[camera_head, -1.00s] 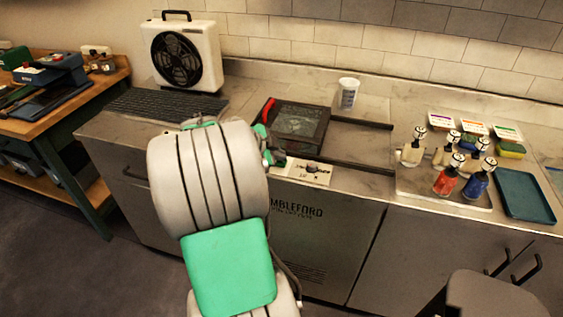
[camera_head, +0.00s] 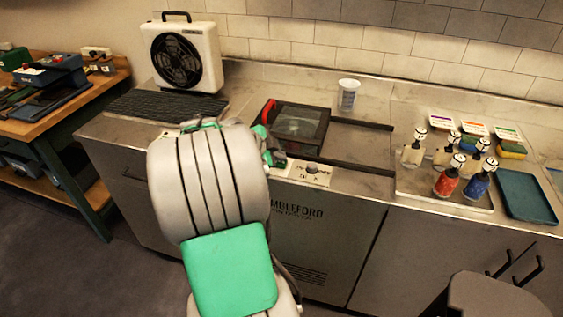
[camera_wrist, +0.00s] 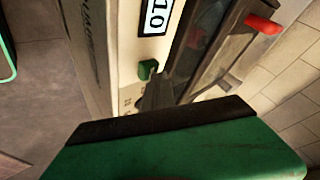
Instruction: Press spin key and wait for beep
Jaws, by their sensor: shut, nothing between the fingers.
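The spin machine is built into the steel counter, with a dark-framed glass lid (camera_head: 299,124) and a red handle (camera_head: 265,111). Its pale control panel (camera_head: 310,173) carries a dark knob. In the wrist view the panel's lit display (camera_wrist: 156,17) reads 10, and a small green block (camera_wrist: 147,69), which looks like a key, stands out beside it. My gripper (camera_head: 276,158) is shut and empty, just left of the panel in the head view.
A tray (camera_head: 408,186) of bottles and a teal tray (camera_head: 526,195) stand at right. A white cup (camera_head: 348,96) is behind the machine. A fan unit (camera_head: 181,57) and a dark ribbed mat (camera_head: 168,105) are at left. A stool (camera_head: 490,297) stands front right.

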